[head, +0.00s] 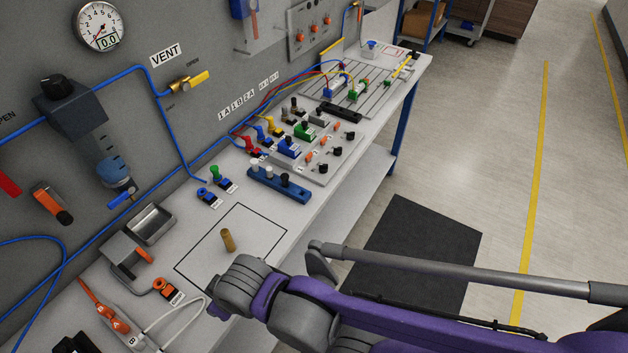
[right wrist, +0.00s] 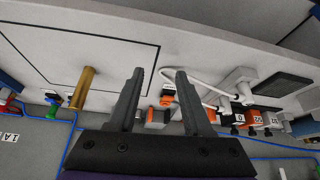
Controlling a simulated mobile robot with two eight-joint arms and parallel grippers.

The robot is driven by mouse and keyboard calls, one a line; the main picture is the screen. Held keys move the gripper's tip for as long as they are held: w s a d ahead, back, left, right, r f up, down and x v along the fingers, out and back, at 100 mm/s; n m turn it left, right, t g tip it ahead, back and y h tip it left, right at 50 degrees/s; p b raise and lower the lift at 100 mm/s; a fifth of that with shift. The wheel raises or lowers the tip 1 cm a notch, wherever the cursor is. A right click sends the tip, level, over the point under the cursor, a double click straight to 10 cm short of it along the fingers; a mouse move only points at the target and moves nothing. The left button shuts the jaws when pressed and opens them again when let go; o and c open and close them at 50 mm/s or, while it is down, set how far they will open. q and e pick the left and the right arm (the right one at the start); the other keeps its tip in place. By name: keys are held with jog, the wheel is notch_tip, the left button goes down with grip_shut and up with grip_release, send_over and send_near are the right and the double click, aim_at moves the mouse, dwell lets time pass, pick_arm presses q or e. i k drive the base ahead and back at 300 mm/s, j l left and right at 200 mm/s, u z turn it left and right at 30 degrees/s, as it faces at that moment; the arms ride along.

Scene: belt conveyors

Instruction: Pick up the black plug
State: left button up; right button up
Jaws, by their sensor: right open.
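A dark, blocky item (head: 75,343) at the bottom left edge of the head view may be the black plug; it is cut off by the frame. In the right wrist view a flat black block (right wrist: 283,85) lies on the bench at the right; I cannot tell if it is the same item. My right gripper (right wrist: 160,74) is open with nothing between its fingers, above the bench and left of the black block. In the head view its fingers are hidden behind my purple arm. My left gripper is not in view.
A brass cylinder (head: 228,240) stands inside a black-outlined square. Near the bottom left are an orange plug (head: 113,322), a white plug (head: 130,340) with a pale cable, and a grey tray (head: 152,223). A blue block (head: 278,183) with several pegs stands farther back. A wall panel borders the bench.

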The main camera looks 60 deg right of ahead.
aim_at(285, 177)
jog(key=l+z, duration=0.1)
jog(key=z, duration=0.35)
jog(key=l+z, duration=0.1)
jog(key=z, duration=0.35)
jog(key=k+l+z, duration=0.1)
jog(key=z, duration=0.4)
jog(key=j+z, duration=0.2)
jog(key=z, duration=0.15)
jog(key=j+z, duration=0.35)
jog(key=l, duration=0.1)
